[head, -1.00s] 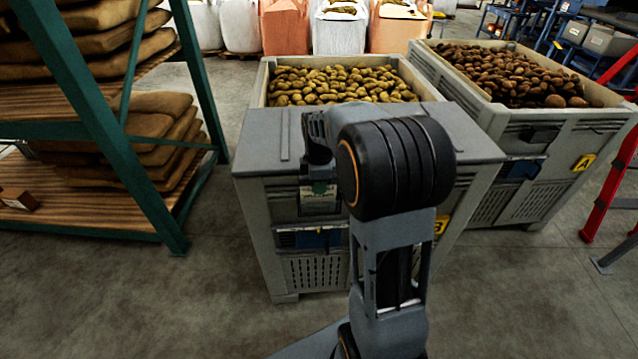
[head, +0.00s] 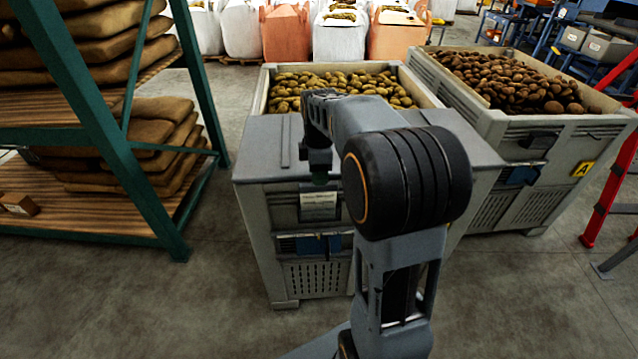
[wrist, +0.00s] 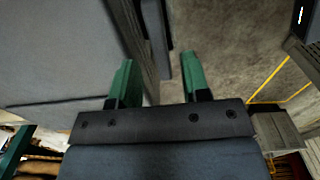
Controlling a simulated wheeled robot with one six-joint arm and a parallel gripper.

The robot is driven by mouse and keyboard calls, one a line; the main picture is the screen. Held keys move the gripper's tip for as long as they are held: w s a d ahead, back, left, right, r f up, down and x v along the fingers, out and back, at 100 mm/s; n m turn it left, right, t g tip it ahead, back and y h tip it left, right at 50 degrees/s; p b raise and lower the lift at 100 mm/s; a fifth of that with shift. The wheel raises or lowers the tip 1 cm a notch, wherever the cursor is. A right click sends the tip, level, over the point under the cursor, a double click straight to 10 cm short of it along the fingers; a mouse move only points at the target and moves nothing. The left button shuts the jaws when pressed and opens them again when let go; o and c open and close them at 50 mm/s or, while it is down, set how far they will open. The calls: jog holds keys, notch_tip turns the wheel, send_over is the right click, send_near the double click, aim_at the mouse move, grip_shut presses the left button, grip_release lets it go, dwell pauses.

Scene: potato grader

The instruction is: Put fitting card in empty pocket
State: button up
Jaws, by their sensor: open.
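My gripper (head: 319,179) has green fingers and hangs at the front edge of the grey lid on the near crate. It is open, and the wrist view shows nothing between its fingers (wrist: 155,85).
The near crate (head: 262,222) and right crate (head: 595,130) hold potatoes. A yellow plate (head: 582,168) marked A is on the right crate. A green rack (head: 170,225) with sacks stands left, a red frame (head: 607,185) right. The floor between rack and near crate is clear.

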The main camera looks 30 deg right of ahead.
notch_tip(320, 180, up, 5)
jog(key=shift+f, duration=0.2)
jog(key=shift+s+a+r+m, duration=0.2)
jog(key=shift+s+a+m, duration=0.05)
jog(key=shift+m, duration=0.05)
jog(key=s+a+f+m+t, duration=0.1)
jog(key=s+a+f+m, duration=0.2)
jog(key=s+m, duration=0.3)
jog(key=s+a+f+m+t, duration=0.2)
jog(key=s+a+m, duration=0.4)
jog(key=s, duration=0.3)
jog(key=shift+s+f+m, duration=0.25)
jog(key=shift+f+m, duration=0.35)
jog(key=shift+f, duration=0.15)
jog(key=shift+p, duration=0.3)
